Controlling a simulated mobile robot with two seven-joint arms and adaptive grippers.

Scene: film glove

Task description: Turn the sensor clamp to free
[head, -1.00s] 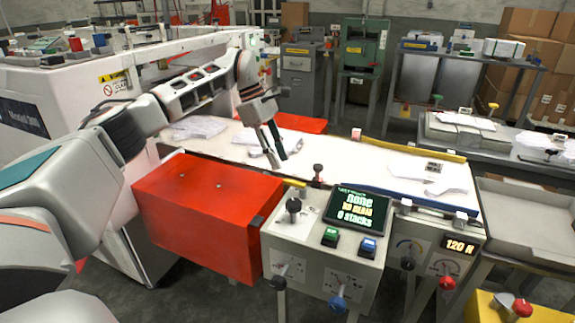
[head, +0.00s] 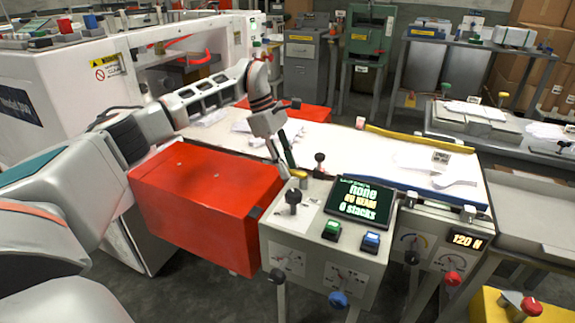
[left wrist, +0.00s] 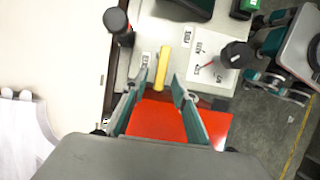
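A short yellow handle (head: 298,176) stands at the back left edge of the control box, beside the red box. It looks like the sensor clamp, but I cannot read its label. In the left wrist view the yellow handle (left wrist: 161,66) lies just beyond and between my fingertips, upright in the picture. My left gripper (head: 286,166) is just behind and above the handle in the head view. Whether a finger touches the handle cannot be told. My right gripper is out of view.
Another black knob (head: 293,198) and a screen (head: 361,201) sit on the control box. The red box (head: 205,205) lies under the left forearm. The white table (head: 340,145) extends behind.

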